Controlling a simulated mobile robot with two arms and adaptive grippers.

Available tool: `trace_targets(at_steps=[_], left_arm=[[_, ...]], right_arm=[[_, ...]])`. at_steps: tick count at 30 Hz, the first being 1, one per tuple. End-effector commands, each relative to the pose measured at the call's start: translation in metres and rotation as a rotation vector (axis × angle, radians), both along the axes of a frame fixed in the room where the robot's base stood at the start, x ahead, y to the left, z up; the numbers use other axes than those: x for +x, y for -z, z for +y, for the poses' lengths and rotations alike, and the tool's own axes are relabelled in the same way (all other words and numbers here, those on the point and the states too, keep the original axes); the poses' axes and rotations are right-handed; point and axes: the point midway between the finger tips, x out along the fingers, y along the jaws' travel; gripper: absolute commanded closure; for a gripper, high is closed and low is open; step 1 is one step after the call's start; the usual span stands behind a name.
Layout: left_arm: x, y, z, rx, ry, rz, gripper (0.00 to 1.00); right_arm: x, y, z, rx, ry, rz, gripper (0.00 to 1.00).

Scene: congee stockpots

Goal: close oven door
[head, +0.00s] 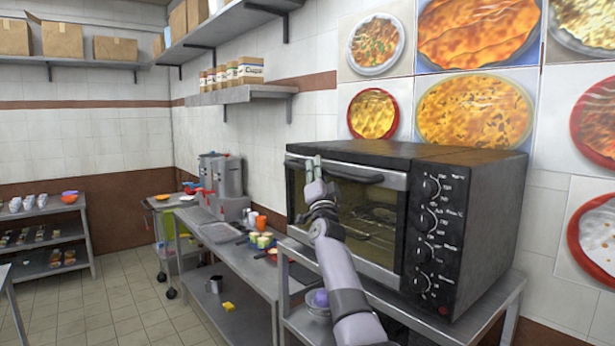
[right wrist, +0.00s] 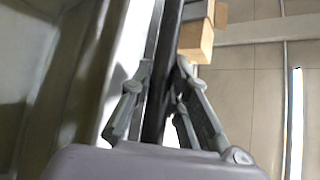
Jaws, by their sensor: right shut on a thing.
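The black oven (head: 470,215) stands on a steel table, its knob panel at the right of its front. Its glass door (head: 375,225) stands upright against the front, with a rack showing through the glass. I cannot tell whether a small gap remains. The door handle (head: 358,175) runs along the top of the door. My right gripper (head: 314,172) is at the handle's left part. In the right wrist view its fingers (right wrist: 160,85) are shut on a dark bar, the handle (right wrist: 165,50). My left gripper is out of view.
The oven's steel table (head: 455,325) has a lower shelf with a bowl (head: 319,308). A long steel counter (head: 245,255) with cups and a tray runs to the left, with stockpots (head: 222,175) at its far end. The tiled floor at left is clear.

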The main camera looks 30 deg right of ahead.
Motion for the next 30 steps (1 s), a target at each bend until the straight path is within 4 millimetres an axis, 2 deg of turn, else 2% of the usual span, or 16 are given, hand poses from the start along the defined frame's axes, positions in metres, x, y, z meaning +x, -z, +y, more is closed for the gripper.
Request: trace_targets(at_steps=[6, 17, 18, 26, 30], left_arm=[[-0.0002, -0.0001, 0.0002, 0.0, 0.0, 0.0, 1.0], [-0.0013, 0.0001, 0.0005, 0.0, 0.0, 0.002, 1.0], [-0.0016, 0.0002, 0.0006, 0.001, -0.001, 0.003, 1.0], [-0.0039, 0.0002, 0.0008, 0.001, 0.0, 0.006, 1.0], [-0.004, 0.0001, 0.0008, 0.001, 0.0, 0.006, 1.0]], right_arm=[[0.0019, 0.004, -0.0078, 0.03, 0.0, 0.011, 1.0], [0.0026, 0.006, -0.0081, 0.032, -0.001, 0.015, 1.0], [0.0026, 0.0061, -0.0081, 0.032, -0.001, 0.015, 0.81], [0.002, 0.0038, -0.0077, 0.031, -0.001, 0.011, 0.64], [0.0017, 0.0025, -0.0076, 0.031, -0.001, 0.009, 0.63]])
